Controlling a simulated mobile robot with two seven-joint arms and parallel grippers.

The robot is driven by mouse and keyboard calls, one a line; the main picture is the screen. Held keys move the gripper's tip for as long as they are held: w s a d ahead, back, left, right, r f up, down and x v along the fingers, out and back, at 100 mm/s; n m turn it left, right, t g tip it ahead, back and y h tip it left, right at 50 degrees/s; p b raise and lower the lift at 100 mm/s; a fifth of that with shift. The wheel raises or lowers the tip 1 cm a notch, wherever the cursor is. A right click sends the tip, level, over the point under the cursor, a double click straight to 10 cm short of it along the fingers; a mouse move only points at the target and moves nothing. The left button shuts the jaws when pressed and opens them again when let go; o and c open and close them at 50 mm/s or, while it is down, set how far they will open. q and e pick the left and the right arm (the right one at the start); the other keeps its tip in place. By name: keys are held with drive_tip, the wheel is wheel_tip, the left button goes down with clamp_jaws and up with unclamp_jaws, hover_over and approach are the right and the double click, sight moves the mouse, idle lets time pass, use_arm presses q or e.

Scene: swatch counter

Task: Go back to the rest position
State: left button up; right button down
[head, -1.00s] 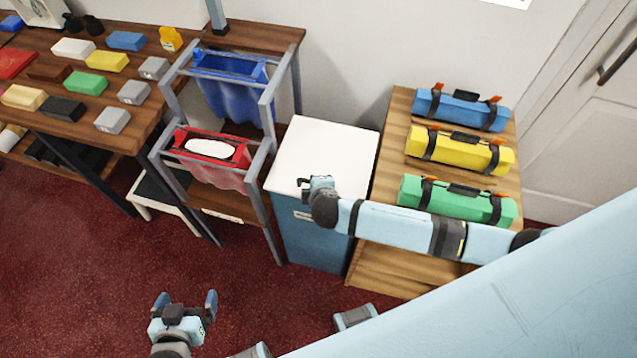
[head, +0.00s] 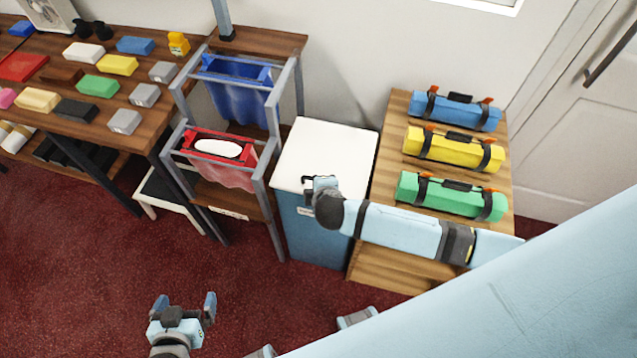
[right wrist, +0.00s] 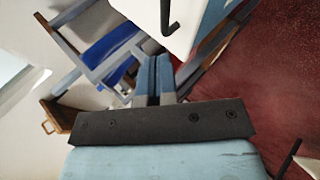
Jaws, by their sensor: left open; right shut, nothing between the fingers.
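My left gripper (head: 185,304) is at the bottom of the head view, over the dark red carpet. Its two fingers are spread and nothing is between them. My right arm reaches in from the right, and its gripper (head: 310,186) appears in front of the white-topped blue bin (head: 330,150). It is small and partly hidden by its own wrist there. In the right wrist view the right gripper's fingers (right wrist: 154,75) lie together with nothing between them. Neither gripper holds anything.
A wooden shelf (head: 385,268) with blue, yellow and green rolls stands right of the bin. A grey frame (head: 258,190) with blue and red bags stands left of it. A table (head: 150,115) of coloured blocks is farther left. Open carpet (head: 90,270) lies at lower left.

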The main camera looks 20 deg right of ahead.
drive_tip(key=s+a+r+m+y+p, duration=0.1)
drive_tip(key=s+a+m+y, duration=0.1)
drive_tip(key=s, duration=0.3)
drive_tip(key=s+a+r+m+y, duration=0.1)
drive_tip(key=s+m+y, duration=0.15)
drive_tip(key=s, duration=0.35)
use_arm(q)
drive_tip(key=shift+w+r+p, duration=0.3)
drive_tip(key=shift+r+p, duration=0.3)
drive_tip(key=shift+r, duration=0.15)
use_arm(e)
drive_tip(key=s+d+r+m+t, duration=0.1)
drive_tip(key=s+d+m, duration=0.4)
drive_tip(key=m, duration=0.1)
drive_tip(key=shift+d+m+t, duration=0.3)
drive_tip(key=shift+d+m, duration=0.05)
